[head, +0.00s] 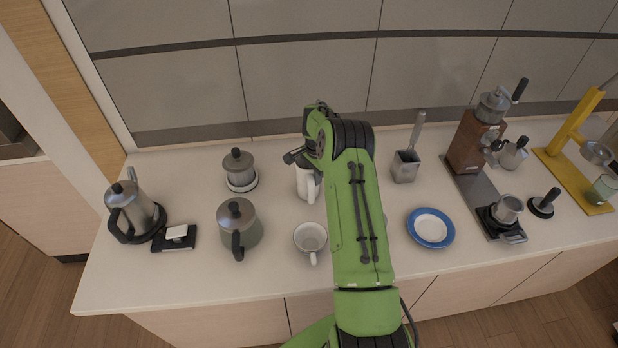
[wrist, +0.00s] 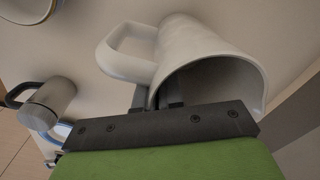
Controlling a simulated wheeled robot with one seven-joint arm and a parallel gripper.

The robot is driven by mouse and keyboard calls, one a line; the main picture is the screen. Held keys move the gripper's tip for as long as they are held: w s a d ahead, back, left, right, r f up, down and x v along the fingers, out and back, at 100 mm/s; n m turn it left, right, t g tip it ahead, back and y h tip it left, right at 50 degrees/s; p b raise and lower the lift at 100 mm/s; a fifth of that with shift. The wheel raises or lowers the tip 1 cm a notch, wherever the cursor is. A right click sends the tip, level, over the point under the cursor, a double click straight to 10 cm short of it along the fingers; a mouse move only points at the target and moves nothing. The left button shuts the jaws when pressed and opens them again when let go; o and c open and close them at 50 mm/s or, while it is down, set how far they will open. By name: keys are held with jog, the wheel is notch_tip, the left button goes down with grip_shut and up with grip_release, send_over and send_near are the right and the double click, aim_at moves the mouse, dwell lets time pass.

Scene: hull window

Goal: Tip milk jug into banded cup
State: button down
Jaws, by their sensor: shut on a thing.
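The white milk jug (head: 307,186) is in my gripper (head: 298,157), over the back middle of the counter. It looks roughly upright in the head view, and I cannot tell whether it touches the counter. In the wrist view the jug (wrist: 195,48) fills the upper middle, with its handle to the left and open mouth toward the camera. My gripper's fingers (wrist: 160,97) are shut on its side near the handle; no milk is visible. A white cup (head: 310,238) stands in front of the jug, handle toward me. I cannot make out a band on it.
Two lidded pots (head: 239,226) (head: 240,170) and a kettle (head: 137,207) stand left. A blue-rimmed plate (head: 430,228), a grey square container (head: 405,166) and a grinder (head: 476,140) are right. My arm hides part of the counter's middle. The wall closes the back.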

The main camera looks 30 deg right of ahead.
jog(key=shift+r, duration=0.25)
jog(key=shift+r+p, duration=0.5)
jog(key=shift+r, duration=0.7)
jog(key=shift+r, duration=0.1)
jog(key=shift+r+p, duration=1.7)
jog(key=shift+r, duration=1.3)
